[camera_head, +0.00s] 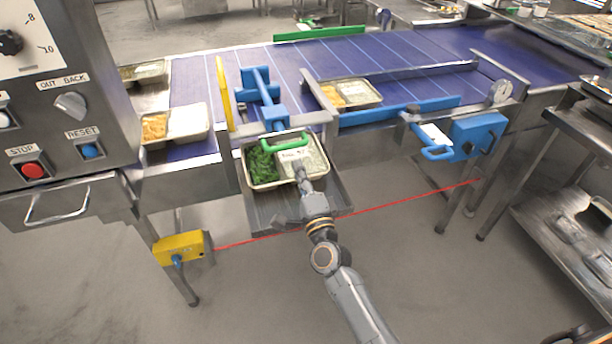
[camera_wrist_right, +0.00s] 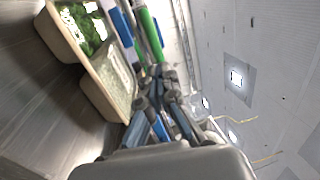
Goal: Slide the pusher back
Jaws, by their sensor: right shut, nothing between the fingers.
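The pusher (camera_head: 262,92) is a blue piece on the conveyor's near side. Its green handle (camera_head: 287,141) sticks out over the near edge, above a tray of greens and rice (camera_head: 262,184). My right gripper (camera_head: 299,167) is shut and empty, just on the near side of the handle and over the tray's right part. In the right wrist view its fingertips (camera_wrist_right: 162,73) are close to the lower end of the green handle (camera_wrist_right: 151,34); I cannot tell whether they touch. The tray (camera_wrist_right: 110,97) lies left of the fingers there. My left gripper is not in view.
The tray rests on a metal shelf (camera_head: 263,212) below the purple belt (camera_head: 330,58). Other food trays stand on the belt, one (camera_head: 348,103) right of the pusher. A yellow upright (camera_head: 224,95) is left of it. A blue box with a handle (camera_head: 470,137) is at right.

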